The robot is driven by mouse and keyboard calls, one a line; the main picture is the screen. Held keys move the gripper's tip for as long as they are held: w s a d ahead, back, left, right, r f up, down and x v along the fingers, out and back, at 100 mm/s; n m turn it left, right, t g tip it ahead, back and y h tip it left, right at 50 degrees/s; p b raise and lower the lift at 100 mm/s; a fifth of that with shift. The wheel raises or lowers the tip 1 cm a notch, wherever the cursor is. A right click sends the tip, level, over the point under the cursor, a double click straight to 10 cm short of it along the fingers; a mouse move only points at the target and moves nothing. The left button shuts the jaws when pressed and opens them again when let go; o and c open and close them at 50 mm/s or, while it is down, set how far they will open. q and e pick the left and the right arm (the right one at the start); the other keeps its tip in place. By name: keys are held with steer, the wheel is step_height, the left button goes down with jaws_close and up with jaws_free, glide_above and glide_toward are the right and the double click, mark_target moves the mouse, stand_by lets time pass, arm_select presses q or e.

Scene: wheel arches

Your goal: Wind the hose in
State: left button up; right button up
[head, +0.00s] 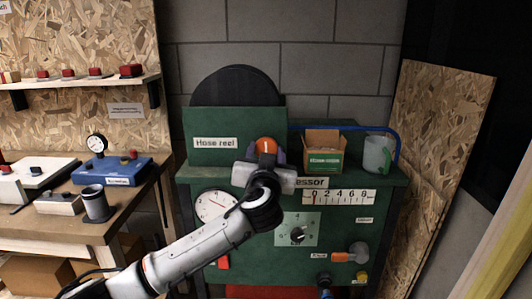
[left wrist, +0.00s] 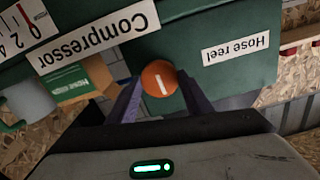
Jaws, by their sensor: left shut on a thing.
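The hose reel is a green housing (head: 215,122) labelled "Hose reel", with a dark round drum (head: 238,84) rising behind it. An orange knob (head: 266,144) with a white mark is at the housing's lower right; it also shows in the left wrist view (left wrist: 159,77). My left gripper (head: 265,158) is at the knob, its two fingers on either side of it, shut on it. The gripper hides part of the knob's surroundings and some of the "Compressor" label. The blue hose (head: 345,128) runs along the right top of the cabinet. My right gripper is not in view.
The green compressor cabinet (head: 330,230) carries a gauge (head: 215,206), a dial (head: 297,235), a scale (head: 338,197) and an orange-handled valve (head: 343,257). A cardboard box (head: 323,138) and a grey mug (head: 376,154) stand on top. A workbench (head: 75,227) is at left.

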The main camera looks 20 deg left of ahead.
arm_select(q)
steer(key=shift+f+m, duration=0.1)
steer(key=shift+m, duration=0.2)
